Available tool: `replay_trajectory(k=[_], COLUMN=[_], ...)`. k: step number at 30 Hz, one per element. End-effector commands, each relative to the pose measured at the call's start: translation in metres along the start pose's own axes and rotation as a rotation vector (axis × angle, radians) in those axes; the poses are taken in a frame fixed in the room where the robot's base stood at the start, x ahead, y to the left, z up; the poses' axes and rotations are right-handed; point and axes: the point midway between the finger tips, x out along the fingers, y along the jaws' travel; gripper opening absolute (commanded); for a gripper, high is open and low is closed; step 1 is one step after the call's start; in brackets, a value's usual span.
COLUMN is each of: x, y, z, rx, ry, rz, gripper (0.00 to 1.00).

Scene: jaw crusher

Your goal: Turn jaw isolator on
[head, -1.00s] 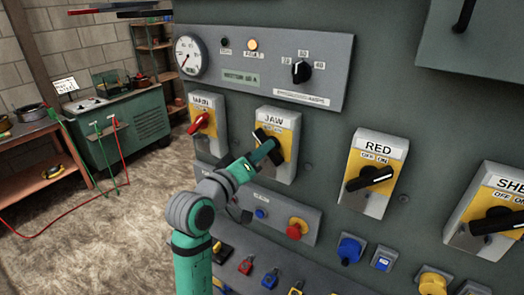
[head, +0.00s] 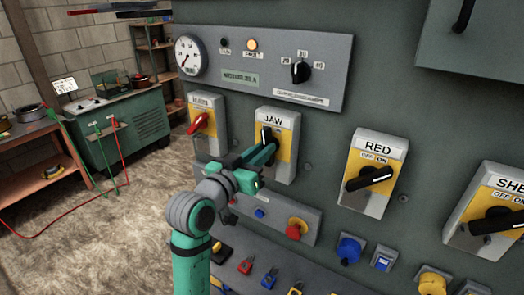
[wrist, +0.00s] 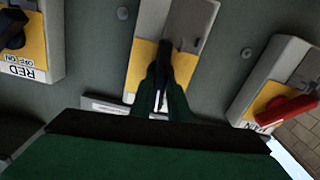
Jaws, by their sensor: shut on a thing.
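The jaw isolator (head: 279,118) is a grey box with a yellow plate and a black rotary handle (head: 266,134), labelled JAW. My gripper (head: 268,151) reaches it from the lower left. Its fingers are shut on the black handle and cover its lower part and most of the ON/OFF marks. The handle stands close to upright in the head view. In the wrist view the handle (wrist: 164,58) sits between my fingertips (wrist: 163,82), over the yellow plate, roughly in line with the box.
The MAIN isolator (head: 207,106) with a red handle is close on the left. The RED isolator (head: 378,150) with a black handle is to the right. Below is a strip with a blue button and a red emergency button (head: 296,228). A gauge panel (head: 325,65) is above.

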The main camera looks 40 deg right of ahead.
Motion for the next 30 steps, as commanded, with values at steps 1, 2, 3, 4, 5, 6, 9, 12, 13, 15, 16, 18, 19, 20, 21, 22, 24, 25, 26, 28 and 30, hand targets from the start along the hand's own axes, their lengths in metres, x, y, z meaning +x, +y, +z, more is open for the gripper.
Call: replay_trajectory(k=[1,2,3,4,5,6,9,12,13,15,16,18,19,20,21,22,24,25,26,28,30], x=[-0.0005,-0.0005,-0.0005,-0.0006,-0.0007,-0.0009,-0.0007,-0.0006,-0.0007,-0.0009,-0.0009,-0.0007,-0.0007,-0.0007,-0.0007,-0.0007,-0.0007,-0.0007,-0.0007,-0.0007,-0.0007], y=[-0.0005,-0.0004,-0.0003,-0.0003,-0.0004,-0.0005,0.0001,0.0006,0.0005,0.0004,0.0005,0.0009,0.0010,0.0011,0.0012,0.0012,0.0013,0.0014,0.0014,0.0015,0.0016], z=[0.0003,0.0003,0.0004,0.0004,0.0004,0.0003,0.0005,0.0006,0.0006,0.0008,0.0010,0.0014,0.0015,0.0015,0.0016,0.0016,0.0018,0.0019,0.0019,0.0020,0.0020], rx=[0.043,0.071,0.109,0.137,0.166,0.204,0.298,0.393,0.422,0.487,0.515,0.577,0.602,0.626,0.658,0.682,0.731,0.751,0.770,0.809,0.842], ry=[-0.001,-0.001,-0.002,-0.002,-0.002,-0.001,-0.001,-0.001,-0.001,-0.002,-0.002,-0.003,-0.003,-0.003,-0.003,-0.003,-0.003,-0.003,-0.003,-0.003,-0.002], rz=[-0.001,-0.001,-0.001,-0.002,-0.002,-0.002,-0.002,-0.002,-0.002,-0.002,-0.002,-0.002,-0.001,-0.001,-0.001,-0.001,-0.001,-0.001,-0.001,-0.002,-0.002], gripper=[0.00,0.00,0.00,0.00,0.00,0.00,0.00,0.00,0.00,0.00,0.00,0.00,0.00,0.00,0.00,0.00,0.00,0.00,0.00,0.00,0.00])
